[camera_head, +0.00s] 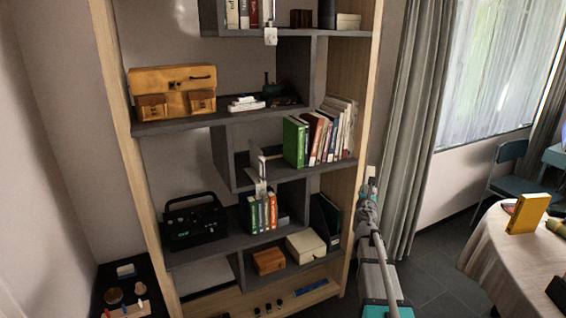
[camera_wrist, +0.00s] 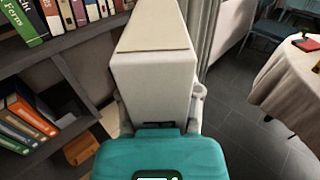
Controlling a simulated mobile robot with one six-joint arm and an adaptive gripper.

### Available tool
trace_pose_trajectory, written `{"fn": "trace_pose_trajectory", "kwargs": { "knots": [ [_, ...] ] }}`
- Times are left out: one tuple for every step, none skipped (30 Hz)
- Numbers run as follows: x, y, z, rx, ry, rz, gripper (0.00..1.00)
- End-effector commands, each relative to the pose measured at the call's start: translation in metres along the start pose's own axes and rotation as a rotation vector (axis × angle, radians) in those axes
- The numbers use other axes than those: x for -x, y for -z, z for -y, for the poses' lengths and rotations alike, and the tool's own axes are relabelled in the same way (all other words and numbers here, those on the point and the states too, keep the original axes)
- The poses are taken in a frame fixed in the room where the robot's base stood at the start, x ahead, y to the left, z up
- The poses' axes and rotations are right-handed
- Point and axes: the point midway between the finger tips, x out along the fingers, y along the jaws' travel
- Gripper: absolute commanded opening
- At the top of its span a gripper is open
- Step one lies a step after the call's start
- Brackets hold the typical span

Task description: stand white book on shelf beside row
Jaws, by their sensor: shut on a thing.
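My gripper (camera_wrist: 155,118) is shut on the white book (camera_wrist: 152,75), which stands out ahead of the fingers in the wrist view and hides most of them. In the head view my gripper (camera_head: 369,192) is right of the bookcase, in front of the curtain. Only a small pale part of the book (camera_head: 371,172) seems to show there. The row of books (camera_head: 318,138) stands on the right-hand shelf (camera_head: 280,172), with a green book at its left end and some books leaning. The row also shows at the wrist view's top left (camera_wrist: 75,14).
A pale upright piece (camera_head: 256,160) stands on that shelf, left of the green book. The bookcase's wooden side post (camera_head: 362,110) is between my gripper and the shelves. A lower shelf holds several books (camera_head: 262,212) and a black radio (camera_head: 195,222). A cloth-covered table (camera_head: 495,250) is at right.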

Motion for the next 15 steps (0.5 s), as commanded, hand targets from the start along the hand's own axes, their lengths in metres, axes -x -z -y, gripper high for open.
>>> {"fn": "trace_pose_trajectory", "kwargs": {
  "knots": [
    [-0.001, -0.015, -0.011, 0.0, -0.05, 0.0, 0.0],
    [-0.001, -0.02, -0.018, 0.0, -0.082, 0.0, 0.0],
    [-0.001, -0.026, -0.027, -0.001, -0.126, 0.0, 0.0],
    [-0.001, -0.031, -0.034, -0.001, -0.159, 0.001, 0.0],
    [0.0, -0.035, -0.041, -0.001, -0.192, 0.001, 0.0],
    [0.001, -0.041, -0.051, -0.001, -0.237, 0.001, 0.0],
    [0.002, -0.046, -0.058, -0.002, -0.27, 0.002, 0.0],
    [0.003, -0.05, -0.064, -0.002, -0.303, 0.002, 0.0],
    [0.005, -0.056, -0.073, -0.002, -0.346, 0.003, 0.0],
    [0.006, -0.061, -0.08, -0.003, -0.379, 0.003, 0.0],
    [0.008, -0.065, -0.086, -0.003, -0.411, 0.004, 0.0],
    [0.011, -0.071, -0.095, -0.003, -0.455, 0.005, 0.0],
    [0.013, -0.075, -0.101, -0.003, -0.486, 0.005, 0.0],
    [0.016, -0.079, -0.107, -0.004, -0.516, 0.006, 0.0],
    [0.019, -0.084, -0.114, -0.004, -0.555, 0.007, 0.0]
  ]
}}
